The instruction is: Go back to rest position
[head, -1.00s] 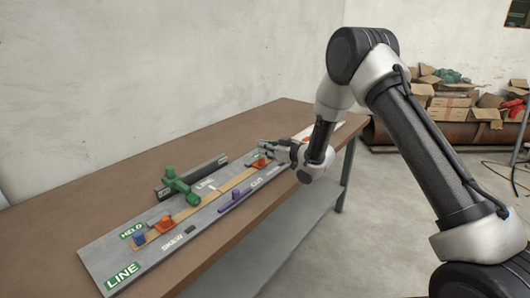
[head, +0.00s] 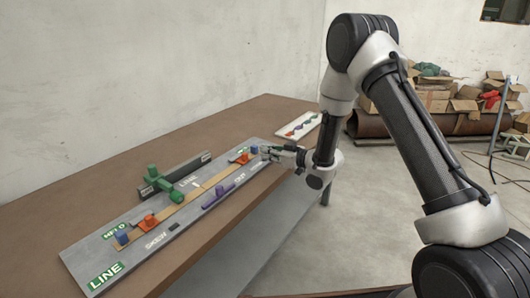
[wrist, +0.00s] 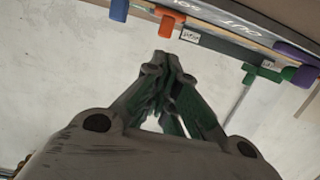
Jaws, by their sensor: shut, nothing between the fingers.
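My gripper (head: 268,151) is at the far right end of the grey board (head: 225,205), close to a small blue knob (head: 254,149). Whether it touches the knob cannot be told. In the wrist view my gripper (wrist: 168,62) has its fingertips together with nothing between them. The board carries an orange block (head: 241,157) near the far end, another orange block (head: 150,221) and a blue knob (head: 121,237) at the near end, a purple piece (head: 218,195) and a green T-shaped piece (head: 168,183). The wrist view shows the board's pieces along its top edge.
The board lies on a brown table (head: 60,195) against a pale wall. A white tray (head: 298,125) with small coloured parts sits at the far right corner.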

